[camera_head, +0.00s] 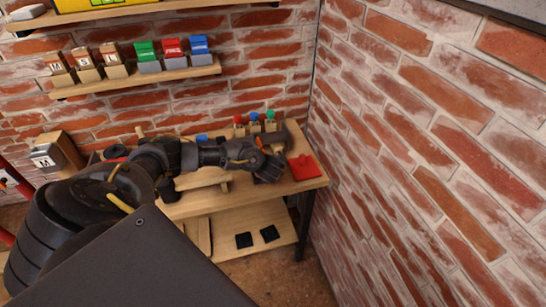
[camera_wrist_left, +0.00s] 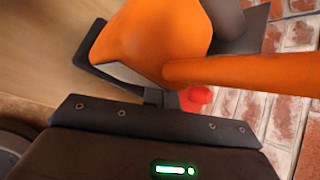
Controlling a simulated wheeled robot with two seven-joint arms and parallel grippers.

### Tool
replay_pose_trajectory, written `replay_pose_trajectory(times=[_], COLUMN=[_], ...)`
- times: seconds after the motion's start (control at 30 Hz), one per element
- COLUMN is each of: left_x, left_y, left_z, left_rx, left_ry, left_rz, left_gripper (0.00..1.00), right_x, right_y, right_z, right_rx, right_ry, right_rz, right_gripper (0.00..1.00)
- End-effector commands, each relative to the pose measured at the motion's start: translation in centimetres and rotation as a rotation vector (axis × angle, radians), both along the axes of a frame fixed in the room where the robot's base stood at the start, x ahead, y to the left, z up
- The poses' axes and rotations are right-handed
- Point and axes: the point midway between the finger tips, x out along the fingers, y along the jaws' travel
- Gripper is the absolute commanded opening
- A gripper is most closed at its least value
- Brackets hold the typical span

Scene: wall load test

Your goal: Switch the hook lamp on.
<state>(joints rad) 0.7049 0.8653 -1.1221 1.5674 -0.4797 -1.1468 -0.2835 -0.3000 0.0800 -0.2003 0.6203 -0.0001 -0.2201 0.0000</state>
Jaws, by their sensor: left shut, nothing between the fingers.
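I cannot pick out the hook lamp with certainty in either view. My left gripper (camera_head: 270,170) is over the right part of the wooden workbench (camera_head: 210,203), just left of a red pad (camera_head: 304,167). It is shut with nothing seen in it. In the left wrist view, a large orange thing (camera_wrist_left: 150,35) with a bar running right fills the upper middle, close to the camera. I cannot tell whether it is the lamp. No switch shows clearly. My right gripper is out of view.
Red, blue and green-topped pegs (camera_head: 254,122) stand at the bench's back. A wall shelf (camera_head: 140,80) holds several coloured and wooden blocks. A brick wall (camera_head: 430,150) closes the right side.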

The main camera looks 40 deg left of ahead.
Motion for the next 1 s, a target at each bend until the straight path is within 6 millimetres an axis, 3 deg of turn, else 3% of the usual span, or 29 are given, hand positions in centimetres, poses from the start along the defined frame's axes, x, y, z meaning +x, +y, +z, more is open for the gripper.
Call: replay_pose_trajectory(times=[0.5,1.0], left_x=[0.07,0.08], left_y=[-0.02,-0.04], left_z=[-0.99,-0.22], left_rx=[0.0,-0.001], left_ry=[0.0,0.0], left_rz=[0.0,0.0], left_gripper=[0.0,0.0], right_x=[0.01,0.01], right_y=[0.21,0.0], right_z=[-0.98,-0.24], right_rx=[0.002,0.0], right_ry=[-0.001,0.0], right_rz=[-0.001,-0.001], right_gripper=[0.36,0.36])
